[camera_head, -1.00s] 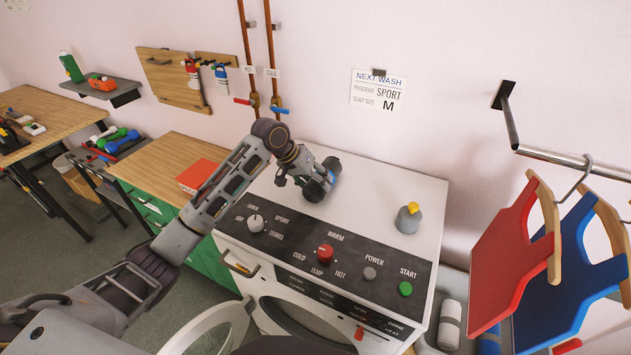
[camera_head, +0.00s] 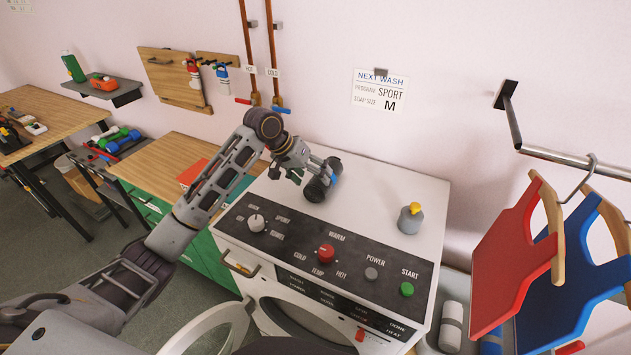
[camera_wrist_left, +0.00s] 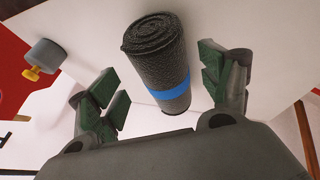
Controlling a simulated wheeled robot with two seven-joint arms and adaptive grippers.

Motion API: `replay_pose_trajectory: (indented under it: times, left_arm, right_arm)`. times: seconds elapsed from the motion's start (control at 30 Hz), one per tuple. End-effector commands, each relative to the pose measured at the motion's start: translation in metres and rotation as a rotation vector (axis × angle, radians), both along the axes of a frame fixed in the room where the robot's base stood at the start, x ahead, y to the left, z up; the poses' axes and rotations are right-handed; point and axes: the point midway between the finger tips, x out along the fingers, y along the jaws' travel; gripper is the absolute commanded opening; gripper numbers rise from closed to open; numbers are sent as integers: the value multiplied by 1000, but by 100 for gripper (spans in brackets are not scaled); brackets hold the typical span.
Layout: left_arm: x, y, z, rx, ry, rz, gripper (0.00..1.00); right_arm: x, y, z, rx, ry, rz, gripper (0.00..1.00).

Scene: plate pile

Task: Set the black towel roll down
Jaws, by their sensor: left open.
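The black towel roll (camera_head: 321,186) with a blue band lies on the white top of the washing machine (camera_head: 383,189), near its back left. In the left wrist view the towel roll (camera_wrist_left: 157,62) lies between the spread fingers, with a gap on either side. My left gripper (camera_head: 311,178) is open around the roll; it also shows in the left wrist view (camera_wrist_left: 165,88). In the head view the fingers partly hide the roll. My right gripper is not seen.
A grey bottle with a yellow cap (camera_head: 410,218) stands on the machine top to the right. The control panel (camera_head: 325,255) runs along the front edge, above the open round door (camera_head: 215,330). Red (camera_head: 512,255) and blue (camera_head: 560,275) garments hang at the right. Clear room lies between roll and bottle.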

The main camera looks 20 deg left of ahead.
Motion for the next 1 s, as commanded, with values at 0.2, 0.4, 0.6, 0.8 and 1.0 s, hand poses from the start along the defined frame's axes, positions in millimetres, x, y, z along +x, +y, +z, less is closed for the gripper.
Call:
replay_pose_trajectory:
  times: [0.2,0.4,0.6,0.8,1.0]
  left_arm:
    - [-10,14,27,2,-3,1,79]
    - [-19,27,51,1,-1,1,79]
    - [-25,35,69,0,-1,0,79]
    - [-28,38,76,2,1,1,79]
    - [-28,38,76,1,1,1,79]
  right_arm:
    - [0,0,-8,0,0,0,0]
    - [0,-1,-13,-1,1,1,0]
    - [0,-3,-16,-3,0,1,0]
    - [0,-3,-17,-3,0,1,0]
    - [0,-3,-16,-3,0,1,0]
